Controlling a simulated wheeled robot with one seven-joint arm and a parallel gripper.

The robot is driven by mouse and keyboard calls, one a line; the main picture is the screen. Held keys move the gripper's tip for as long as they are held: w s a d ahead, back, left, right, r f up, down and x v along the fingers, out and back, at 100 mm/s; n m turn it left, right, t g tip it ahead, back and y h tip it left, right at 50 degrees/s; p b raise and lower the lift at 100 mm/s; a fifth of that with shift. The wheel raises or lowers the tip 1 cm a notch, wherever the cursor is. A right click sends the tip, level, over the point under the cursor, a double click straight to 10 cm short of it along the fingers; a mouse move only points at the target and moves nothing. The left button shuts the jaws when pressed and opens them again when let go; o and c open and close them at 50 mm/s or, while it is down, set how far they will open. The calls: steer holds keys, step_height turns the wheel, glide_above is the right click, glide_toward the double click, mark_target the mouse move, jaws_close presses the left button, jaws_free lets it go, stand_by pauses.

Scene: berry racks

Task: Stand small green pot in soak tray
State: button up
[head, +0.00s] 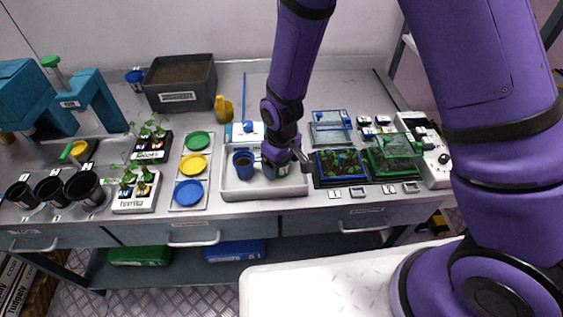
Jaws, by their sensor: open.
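The soak tray (262,196) is a white, shallow tray at the front middle of the bench. A small blue pot (243,166) with dark fill stands in its left part. A small dark pot (282,171), seemingly the green one, is in the right part of the tray, largely covered by my gripper and wrist. It looks upright, but its base and colour are hard to make out. My gripper (285,161) points down over this pot, with its open jaws close to the rim. I cannot tell whether the fingers touch it.
Left of the tray is a strip of green, yellow and blue discs (188,167). To its right are a blue-framed seedling tray (341,181) and a green-lidded one (392,168). A yellow bottle (224,108) and a grey soil bin (181,101) stand behind.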

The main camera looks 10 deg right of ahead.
steer(key=shift+r, duration=0.1)
step_height(320, 180, up, 12)
steer(key=s+d+r+m+t, duration=0.35)
steer(key=d+r, duration=0.95)
steer(key=r, duration=0.5)
steer(key=s+d+r+m+t, duration=0.1)
steer(key=s+d+r+m, duration=0.1)
steer(key=s+d+r, duration=0.2)
steer(key=s+d+r+m, duration=0.2)
steer(key=s+d+r, duration=0.2)
steer(key=s+d, duration=0.3)
steer(key=s, duration=0.3)
steer(key=shift+s+r+t, duration=0.35)
steer(key=shift+s, duration=0.05)
steer(key=shift+d, duration=0.1)
stand_by(0.8)
